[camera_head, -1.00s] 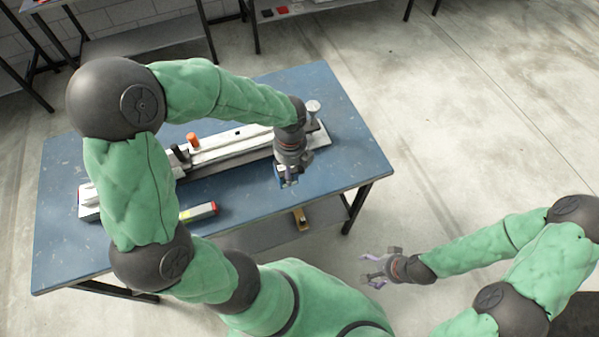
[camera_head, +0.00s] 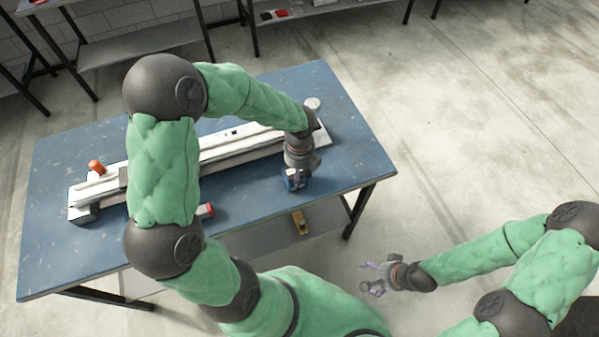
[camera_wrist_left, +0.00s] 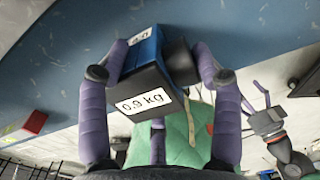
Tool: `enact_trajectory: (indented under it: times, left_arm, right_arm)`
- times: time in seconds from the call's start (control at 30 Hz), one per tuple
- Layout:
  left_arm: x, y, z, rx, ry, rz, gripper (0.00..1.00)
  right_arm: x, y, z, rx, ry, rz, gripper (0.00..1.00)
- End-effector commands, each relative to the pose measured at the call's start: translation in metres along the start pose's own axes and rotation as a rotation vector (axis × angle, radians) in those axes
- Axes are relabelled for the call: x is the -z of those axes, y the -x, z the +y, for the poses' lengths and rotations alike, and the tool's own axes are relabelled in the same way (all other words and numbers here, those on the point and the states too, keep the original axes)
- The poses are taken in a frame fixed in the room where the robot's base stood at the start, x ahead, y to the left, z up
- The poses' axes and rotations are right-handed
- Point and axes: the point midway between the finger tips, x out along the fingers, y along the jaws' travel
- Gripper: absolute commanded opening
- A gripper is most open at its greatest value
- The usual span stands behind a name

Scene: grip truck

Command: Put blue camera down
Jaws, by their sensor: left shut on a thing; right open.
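The blue camera (camera_head: 293,181) is a small blue and dark box near the front right edge of the blue table (camera_head: 345,150). In the left wrist view the camera (camera_wrist_left: 140,82) has a blue side, a dark face and a white label reading "0.9 kg". My left gripper (camera_head: 294,176) is shut on it, with purple fingers (camera_wrist_left: 160,65) on both of its sides. I cannot tell whether the camera touches the tabletop. My right gripper (camera_head: 369,277) is open and empty, away from the table over the floor.
A red-ended box (camera_head: 207,211) is partly hidden behind my left arm. A yellow item (camera_head: 299,222) sits on the lower shelf. The table's right part is clear.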

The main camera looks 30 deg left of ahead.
Motion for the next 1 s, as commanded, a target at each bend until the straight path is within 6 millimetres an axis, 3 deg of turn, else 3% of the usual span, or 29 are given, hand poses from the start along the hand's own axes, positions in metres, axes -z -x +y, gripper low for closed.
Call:
enact_trajectory:
  times: [0.3,0.33,0.4,0.8,1.0]
  left_arm:
    - [-0.001,0.000,-0.001,0.003,0.000,-0.003,0.41]
    - [0.000,-0.001,0.000,0.001,0.000,-0.001,0.68]
    - [0.000,-0.001,0.000,0.001,0.000,-0.001,0.87]
    - [0.000,0.001,0.000,0.001,0.000,-0.001,0.89]
    - [-0.001,0.026,-0.001,0.003,-0.001,-0.003,0.89]
  right_arm:
    - [0.000,0.001,0.000,0.000,0.000,0.001,0.82]
    - [0.000,0.001,0.000,0.000,0.000,0.001,0.82]
    - [0.000,0.001,0.000,0.000,0.000,0.001,0.82]
    - [0.000,0.001,-0.001,0.000,0.000,0.001,0.82]
    - [0.000,0.013,-0.005,0.000,0.000,0.000,0.82]
